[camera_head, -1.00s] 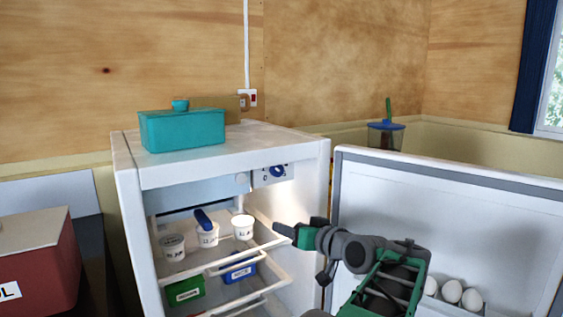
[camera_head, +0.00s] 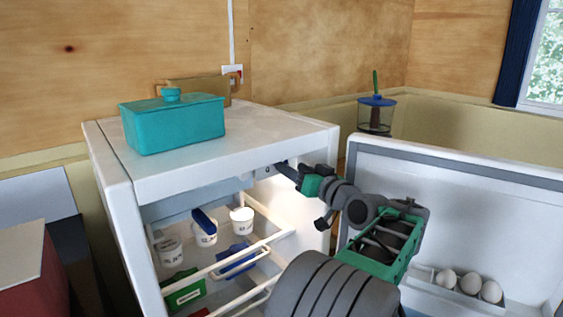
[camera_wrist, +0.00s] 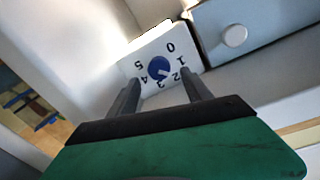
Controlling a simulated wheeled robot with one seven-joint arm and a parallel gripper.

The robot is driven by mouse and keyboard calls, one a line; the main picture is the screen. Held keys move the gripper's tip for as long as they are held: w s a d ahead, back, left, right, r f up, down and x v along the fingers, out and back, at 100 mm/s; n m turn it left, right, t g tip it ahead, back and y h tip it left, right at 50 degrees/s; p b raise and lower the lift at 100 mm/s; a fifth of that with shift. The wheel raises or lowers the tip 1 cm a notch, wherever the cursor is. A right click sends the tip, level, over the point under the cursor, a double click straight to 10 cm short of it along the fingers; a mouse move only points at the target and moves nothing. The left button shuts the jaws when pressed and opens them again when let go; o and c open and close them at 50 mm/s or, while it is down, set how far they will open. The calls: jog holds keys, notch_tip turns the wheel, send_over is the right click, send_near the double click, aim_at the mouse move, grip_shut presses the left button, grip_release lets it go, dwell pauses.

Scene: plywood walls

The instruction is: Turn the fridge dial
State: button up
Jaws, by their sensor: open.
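The fridge dial (camera_wrist: 159,68) is a round blue knob on a white plate marked with numbers from 0 to 5, seen in the wrist view. In the head view my gripper covers the dial. My gripper (camera_wrist: 157,92) is open, its two dark fingers pointing at the dial, one to each side below it in the picture. The blue knob shows between and just beyond the fingertips; I cannot tell whether they touch it. In the head view my gripper (camera_head: 282,167) reaches in under the top of the open white fridge (camera_head: 270,130).
The fridge door (camera_head: 455,200) stands open at right, with eggs (camera_head: 470,283) in its rack. Cups (camera_head: 241,220) and wire shelves fill the fridge. A teal box (camera_head: 172,125) sits on top. A white round knob (camera_wrist: 234,35) is beside the dial plate.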

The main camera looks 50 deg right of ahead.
jog(key=x, duration=0.4)
jog(key=shift+w+d, duration=0.15)
jog(key=shift+c, duration=0.6)
grip_shut()
